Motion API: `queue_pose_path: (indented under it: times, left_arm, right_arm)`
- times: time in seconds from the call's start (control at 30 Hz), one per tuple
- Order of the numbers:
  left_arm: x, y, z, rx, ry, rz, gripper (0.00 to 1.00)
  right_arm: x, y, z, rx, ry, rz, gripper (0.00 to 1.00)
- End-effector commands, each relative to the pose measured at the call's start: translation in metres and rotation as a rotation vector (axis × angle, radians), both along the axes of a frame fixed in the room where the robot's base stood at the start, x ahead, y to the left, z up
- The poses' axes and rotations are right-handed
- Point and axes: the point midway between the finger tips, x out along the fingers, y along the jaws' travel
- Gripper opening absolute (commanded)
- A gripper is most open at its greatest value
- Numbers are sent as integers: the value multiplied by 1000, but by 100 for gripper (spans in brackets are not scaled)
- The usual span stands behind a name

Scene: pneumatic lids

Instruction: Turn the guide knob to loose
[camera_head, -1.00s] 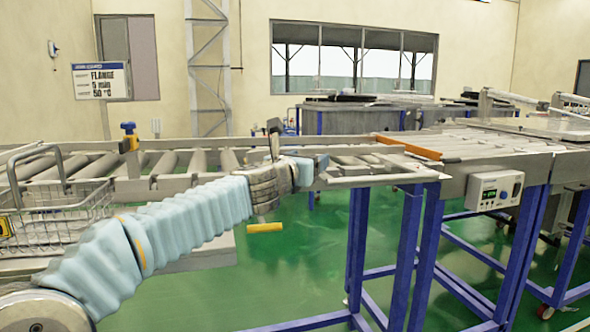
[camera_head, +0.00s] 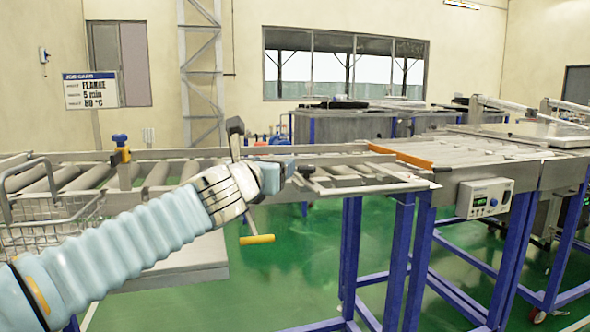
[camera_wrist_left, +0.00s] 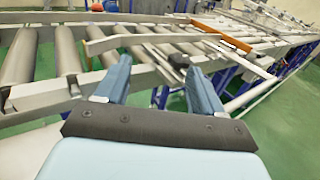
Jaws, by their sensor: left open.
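A blue knob (camera_head: 120,139) sits on top of a yellow clamp (camera_head: 123,155) at the back rail of the roller conveyor, left in the head view. I cannot tell its setting from its shape. My left gripper (camera_head: 287,166) is to the right of the knob, well apart from it, over the conveyor's right end. In the left wrist view my gripper (camera_wrist_left: 158,66) shows two blue fingers spread apart, with nothing held between them. A small dark part (camera_wrist_left: 179,61) of the conveyor shows beyond the fingertips. My right gripper is not in view.
A wire basket (camera_head: 50,215) stands left, in front of the rollers (camera_head: 85,180). A yellow handle (camera_head: 257,239) hangs below my wrist. An orange bar (camera_head: 400,155) crosses the conveyor, and a control box (camera_head: 485,198) is at right. A job card (camera_head: 90,90) stands behind.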

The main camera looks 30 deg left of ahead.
Motion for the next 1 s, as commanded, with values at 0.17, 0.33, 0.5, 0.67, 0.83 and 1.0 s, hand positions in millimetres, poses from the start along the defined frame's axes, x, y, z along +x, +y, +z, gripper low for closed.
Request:
queue_pose_path:
  times: [0.17,0.33,0.5,0.67,0.83,1.0]
  left_arm:
    - [-10,13,25,-50,156,77,68]
    - [-15,-10,32,-78,304,-26,68]
    - [-15,-29,34,-78,356,-113,68]
    - [1,-28,27,-77,364,-120,68]
    - [35,-22,12,-79,365,-121,68]
    - [71,-16,-2,-79,363,-122,68]
  right_arm:
    - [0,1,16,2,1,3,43]
    - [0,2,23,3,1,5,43]
    - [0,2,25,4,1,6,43]
    - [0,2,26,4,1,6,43]
    - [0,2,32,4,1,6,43]
    - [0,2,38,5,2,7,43]
